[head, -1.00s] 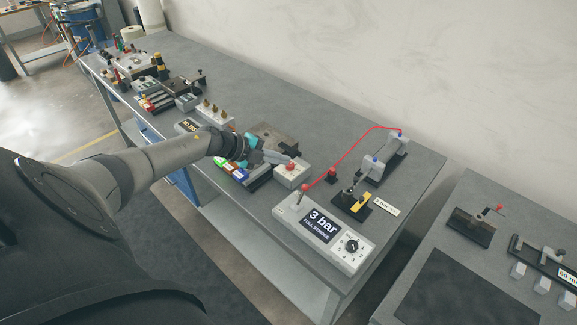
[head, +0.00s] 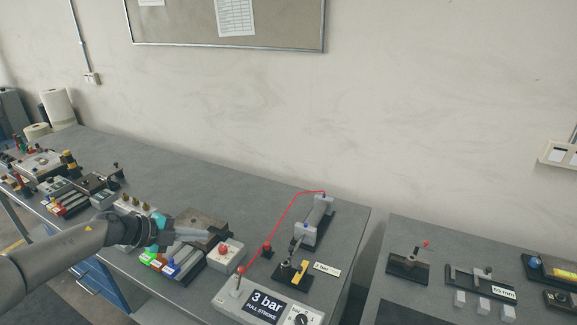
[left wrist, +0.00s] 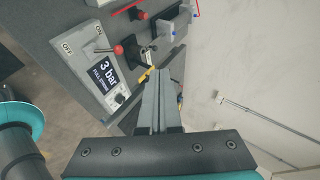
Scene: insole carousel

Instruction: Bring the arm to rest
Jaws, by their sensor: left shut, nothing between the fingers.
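My left arm comes in from the lower left in the head view. Its gripper (head: 216,236) is shut and empty, above the bench beside a white box with a red button (head: 225,253). In the left wrist view the two grey fingers of the gripper (left wrist: 164,74) lie together with nothing between them. Beyond them is the grey panel marked "3 bar" (left wrist: 103,68); it also shows in the head view (head: 264,304). My right gripper is not in view.
Colored bins (head: 172,265) lie under the left gripper. A cylinder (head: 314,220) with a red hose stands on the bench (head: 250,205) to the right. A second table (head: 450,232) with fixtures is farther right, past a gap. The wall is behind.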

